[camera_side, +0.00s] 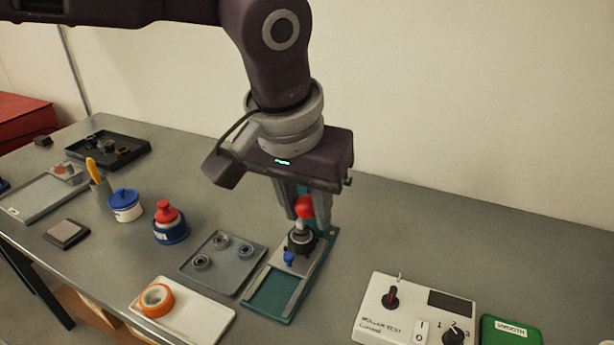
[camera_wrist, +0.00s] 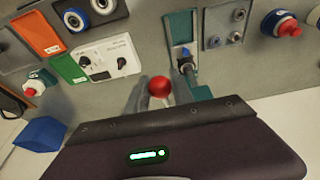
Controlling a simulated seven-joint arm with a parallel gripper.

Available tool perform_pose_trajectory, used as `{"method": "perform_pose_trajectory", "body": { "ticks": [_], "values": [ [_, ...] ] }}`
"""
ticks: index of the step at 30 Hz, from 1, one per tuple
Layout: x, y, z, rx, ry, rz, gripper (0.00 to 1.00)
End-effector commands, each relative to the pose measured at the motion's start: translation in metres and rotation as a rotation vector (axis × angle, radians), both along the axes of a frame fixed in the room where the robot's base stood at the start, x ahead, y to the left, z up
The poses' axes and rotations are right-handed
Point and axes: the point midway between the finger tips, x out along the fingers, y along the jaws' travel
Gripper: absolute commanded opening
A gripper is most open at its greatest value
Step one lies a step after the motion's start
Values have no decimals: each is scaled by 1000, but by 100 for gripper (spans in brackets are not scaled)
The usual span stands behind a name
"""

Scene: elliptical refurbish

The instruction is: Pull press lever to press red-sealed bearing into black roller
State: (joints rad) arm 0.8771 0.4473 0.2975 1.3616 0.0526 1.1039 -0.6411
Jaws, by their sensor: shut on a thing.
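The teal press (camera_side: 330,240) stands on the bench, and its base also shows in the wrist view (camera_wrist: 180,28). Its lever ends in a red ball knob (camera_side: 304,207), which is also in the wrist view (camera_wrist: 159,88). My gripper (camera_side: 303,212) points down over the press and is shut on the red knob; its fingers are partly hidden in the side view. The black roller (camera_side: 301,242) sits in the press below the knob, with a blue piece (camera_side: 289,258) in front of it. I cannot make out the red-sealed bearing.
A grey tray (camera_side: 222,281) with several bearings lies left of the press. A white plate (camera_side: 205,327) with an orange ring is at the front. A white roller test box (camera_side: 385,325) and a green box (camera_side: 510,331) stand at the right. Bench behind them is clear.

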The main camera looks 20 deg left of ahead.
Motion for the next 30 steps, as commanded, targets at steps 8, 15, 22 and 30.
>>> {"method": "perform_pose_trajectory", "body": {
  "ticks": [8, 15, 22, 30],
  "values": [
    [-5, -1, -12, 1, 6, -2, 0],
    [-8, -1, -23, -1, 4, -1, 0],
    [-10, -1, -29, 1, 4, -2, 0],
    [-10, -1, -30, 1, 6, -2, 0]
  ]
}}
